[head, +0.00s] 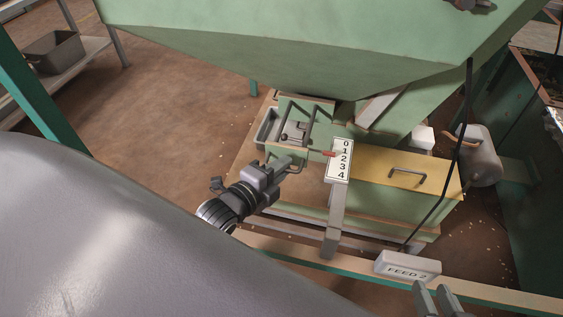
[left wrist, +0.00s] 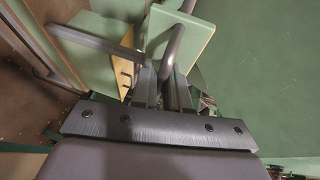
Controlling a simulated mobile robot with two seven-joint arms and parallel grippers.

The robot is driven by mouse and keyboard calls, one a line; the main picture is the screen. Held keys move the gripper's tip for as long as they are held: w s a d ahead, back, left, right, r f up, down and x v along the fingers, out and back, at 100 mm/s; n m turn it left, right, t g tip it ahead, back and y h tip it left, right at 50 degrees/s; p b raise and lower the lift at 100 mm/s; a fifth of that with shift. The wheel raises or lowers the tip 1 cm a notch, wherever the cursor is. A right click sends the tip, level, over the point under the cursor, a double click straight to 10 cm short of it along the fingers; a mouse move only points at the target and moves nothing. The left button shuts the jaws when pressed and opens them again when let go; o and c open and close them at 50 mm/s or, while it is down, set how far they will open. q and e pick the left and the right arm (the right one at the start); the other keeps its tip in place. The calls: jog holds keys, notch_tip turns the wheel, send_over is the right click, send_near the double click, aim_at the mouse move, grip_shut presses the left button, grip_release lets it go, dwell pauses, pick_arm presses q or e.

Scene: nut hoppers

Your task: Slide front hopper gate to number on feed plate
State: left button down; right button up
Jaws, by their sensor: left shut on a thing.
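The feed plate (head: 407,268) reads "FEED 2" and sits on the front rail. The white number scale (head: 341,160) runs from 0 at the top to 4. A red pointer (head: 329,154) touches or nearly touches its left edge, at about 1. The gate's grey bar handle (head: 301,160) stands left of the scale. My left gripper (head: 290,164) is shut on this handle; in the left wrist view the bar (left wrist: 174,45) runs between the fingers (left wrist: 162,82). My right gripper (head: 438,299) is at the bottom edge, its fingers apart and nothing visible between them.
The green hopper (head: 300,65) overhangs the gate. A yellow-topped box with a handle (head: 385,170) stands right of the scale. A black cable (head: 459,150) hangs down to the feed plate. A grey rounded body (head: 478,155) is further right. A large grey surface fills the lower left.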

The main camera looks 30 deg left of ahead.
pick_arm(q)
jog(key=c, duration=1.5)
grip_release()
jog(key=shift+s+a+r, duration=0.1)
jog(key=shift+s, duration=0.15)
jog(key=shift+p+v, duration=1.1)
jog(key=shift+v, duration=2.2)
pick_arm(e)
jog(key=shift+s+d+r+h, duration=0.15)
jog(key=shift+s+d+h, duration=0.15)
jog(key=shift+d+h, duration=0.35)
jog(key=shift+d+r, duration=0.1)
jog(key=shift+d, duration=0.05)
